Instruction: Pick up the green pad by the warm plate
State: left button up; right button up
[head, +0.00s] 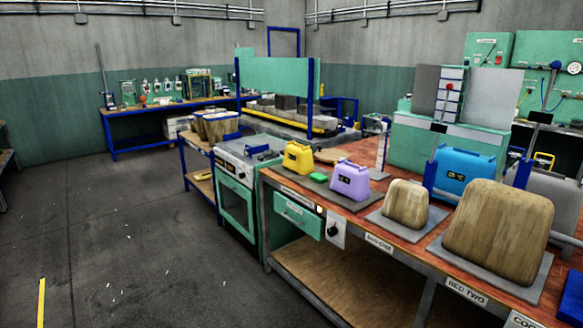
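I cannot tell for sure which surface is the warm plate. Neither of my grippers is in view.
Wooden-looking blocks (405,204) and (500,229) stand on grey plates on the right, with a blue handled block (464,172) behind. A knob (334,231) is on the bench front. Open grey floor (130,240) lies to the left.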

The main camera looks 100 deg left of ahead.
aim_at(319, 179)
jog(key=u, duration=3.1)
